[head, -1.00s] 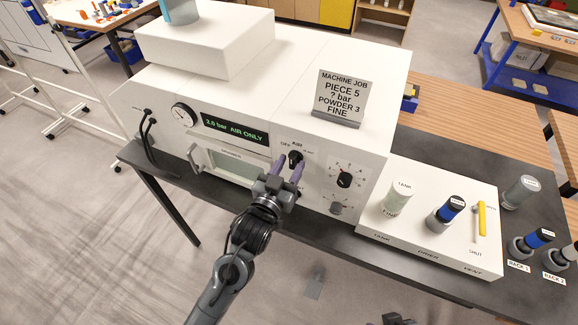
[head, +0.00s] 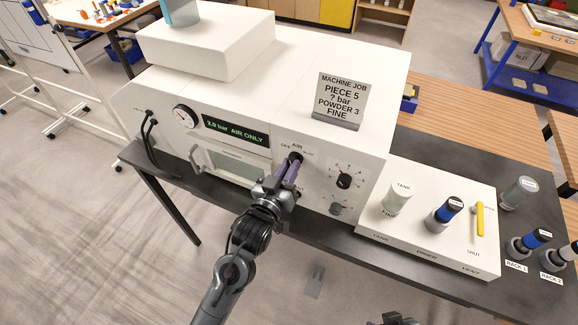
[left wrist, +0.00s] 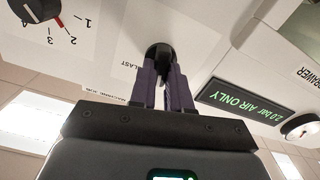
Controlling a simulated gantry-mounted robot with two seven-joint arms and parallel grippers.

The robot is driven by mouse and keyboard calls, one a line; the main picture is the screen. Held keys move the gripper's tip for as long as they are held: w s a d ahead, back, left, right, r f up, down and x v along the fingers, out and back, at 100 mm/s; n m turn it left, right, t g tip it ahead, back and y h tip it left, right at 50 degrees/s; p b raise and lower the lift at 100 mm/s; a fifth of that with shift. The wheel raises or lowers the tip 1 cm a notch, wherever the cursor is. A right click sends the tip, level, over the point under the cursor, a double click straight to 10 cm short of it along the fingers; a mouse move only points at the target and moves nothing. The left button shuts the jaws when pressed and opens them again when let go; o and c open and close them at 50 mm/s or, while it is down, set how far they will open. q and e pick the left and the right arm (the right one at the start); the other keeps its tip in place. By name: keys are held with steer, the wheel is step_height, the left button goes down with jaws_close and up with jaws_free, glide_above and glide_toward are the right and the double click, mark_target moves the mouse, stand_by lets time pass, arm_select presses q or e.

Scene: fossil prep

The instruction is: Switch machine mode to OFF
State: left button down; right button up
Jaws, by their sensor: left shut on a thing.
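The black mode knob (head: 296,157) is on the front of the white machine (head: 330,60), among the labels OFF, AIR and a partly covered third one that reads BLAST in the left wrist view. My left gripper (head: 290,168) is shut on this knob, its purple fingers on either side of it. The left wrist view shows the knob (left wrist: 157,50) between the fingertips, its pointer hidden. The green display (head: 235,131) reads AIR ONLY with about 2.0 bar. My right gripper (head: 392,320) shows only partly at the bottom edge.
Two more dials (head: 344,181) sit right of the knob. A drawer with a handle (head: 198,160) is to its left. A job sign (head: 341,100) stands on top. A white panel (head: 405,228) with cylinders and a yellow lever (head: 480,218) is at the right.

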arm_select(q)
steer(key=shift+a+n+p, duration=0.1)
steer(key=shift+n+p, duration=1.25)
steer(key=shift+n, duration=2.35)
steer(key=shift+f, duration=0.1)
steer(key=c, duration=1.1)
jaws_free()
steer(key=shift+b+v, duration=1.55)
steer(key=shift+v, duration=3.8)
